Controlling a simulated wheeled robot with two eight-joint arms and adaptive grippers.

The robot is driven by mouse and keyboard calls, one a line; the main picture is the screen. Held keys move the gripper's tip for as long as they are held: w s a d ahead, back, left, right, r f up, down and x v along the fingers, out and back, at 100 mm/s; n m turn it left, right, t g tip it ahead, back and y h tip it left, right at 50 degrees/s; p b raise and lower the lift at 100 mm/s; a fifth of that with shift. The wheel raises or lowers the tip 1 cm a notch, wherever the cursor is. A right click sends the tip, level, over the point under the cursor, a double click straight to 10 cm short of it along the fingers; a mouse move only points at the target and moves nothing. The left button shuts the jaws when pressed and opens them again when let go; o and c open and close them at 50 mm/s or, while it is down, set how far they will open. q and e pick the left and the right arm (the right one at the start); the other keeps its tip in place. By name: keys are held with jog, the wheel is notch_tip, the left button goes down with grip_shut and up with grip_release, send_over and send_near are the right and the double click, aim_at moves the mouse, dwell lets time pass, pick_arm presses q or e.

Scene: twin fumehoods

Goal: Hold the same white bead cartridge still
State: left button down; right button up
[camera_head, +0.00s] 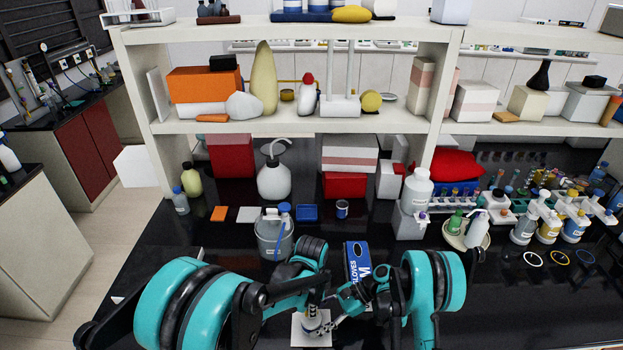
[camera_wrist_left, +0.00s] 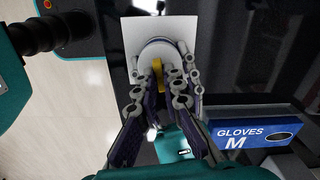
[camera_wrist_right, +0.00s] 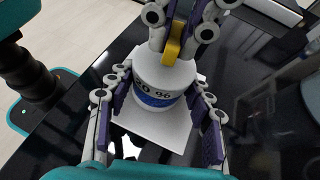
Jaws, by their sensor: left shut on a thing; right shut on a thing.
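The white bead cartridge (camera_head: 311,323) stands upright low in the head view, at the white square pad (camera_head: 298,338). In the right wrist view the cartridge (camera_wrist_right: 165,78) shows a blue band, dark print and a yellow tab (camera_wrist_right: 173,42) on top. My left gripper (camera_wrist_left: 160,82) is shut from above on the yellow tab (camera_wrist_left: 157,68). My right gripper (camera_wrist_right: 160,103) has its fingers on either side of the cartridge's body and is shut on it. Whether the base touches the pad is hard to tell.
A blue glove box (camera_head: 357,262) stands just behind my grippers. A grey bucket (camera_head: 272,240) is behind my left arm. Several bottles and racks (camera_head: 555,215) crowd the right side. The black bench left of the bucket is mostly clear.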

pick_arm(q)
jog(key=shift+m, duration=0.7)
jog(key=c, duration=1.6)
grip_release()
jog(key=shift+c, duration=0.2)
jog(key=shift+r, duration=0.1)
jog(key=shift+r, duration=2.95)
pick_arm(e)
jog(key=o, duration=0.6)
